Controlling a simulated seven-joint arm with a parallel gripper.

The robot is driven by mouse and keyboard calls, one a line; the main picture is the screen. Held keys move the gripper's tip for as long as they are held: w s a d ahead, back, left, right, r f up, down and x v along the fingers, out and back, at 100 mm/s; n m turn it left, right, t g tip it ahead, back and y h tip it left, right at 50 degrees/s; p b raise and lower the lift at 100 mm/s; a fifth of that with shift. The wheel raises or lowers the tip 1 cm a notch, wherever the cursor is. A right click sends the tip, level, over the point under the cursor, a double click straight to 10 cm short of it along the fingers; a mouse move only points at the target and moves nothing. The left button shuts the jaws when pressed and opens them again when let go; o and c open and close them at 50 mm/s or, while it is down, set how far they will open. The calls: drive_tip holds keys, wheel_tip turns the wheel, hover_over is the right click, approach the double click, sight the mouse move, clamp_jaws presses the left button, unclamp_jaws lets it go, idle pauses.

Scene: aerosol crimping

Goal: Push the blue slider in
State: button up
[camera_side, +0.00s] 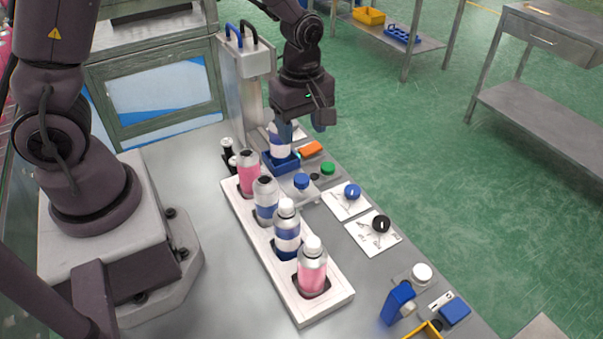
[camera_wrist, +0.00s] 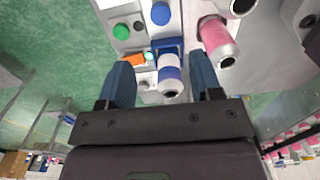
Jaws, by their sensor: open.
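The blue slider (camera_side: 284,165) is a small blue tray at the foot of the crimping machine (camera_side: 242,75). A white and blue can (camera_side: 279,146) stands upright in it. In the wrist view the slider (camera_wrist: 168,45) shows as a blue strip beside the can (camera_wrist: 170,72). My gripper (camera_side: 304,125) is above and near the slider, pointing down. Its two blue fingers (camera_wrist: 162,78) are spread wide, and in the wrist view the can appears between them. I cannot tell whether a finger touches the can. Part of the slider is hidden by the can.
A white rack (camera_side: 260,240) with several pink and blue cans stands in front. An orange block (camera_side: 312,149), a green button (camera_side: 327,168) and a blue button (camera_side: 301,181) are close to the slider. Blue and black knobs (camera_side: 381,224) sit further right.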

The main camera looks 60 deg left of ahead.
sight(302, 178)
wheel_tip(302, 178, down, 12)
idle(0.4)
clamp_jaws()
drive_tip(key=a, duration=1.2)
drive_tip(key=shift+a, duration=0.35)
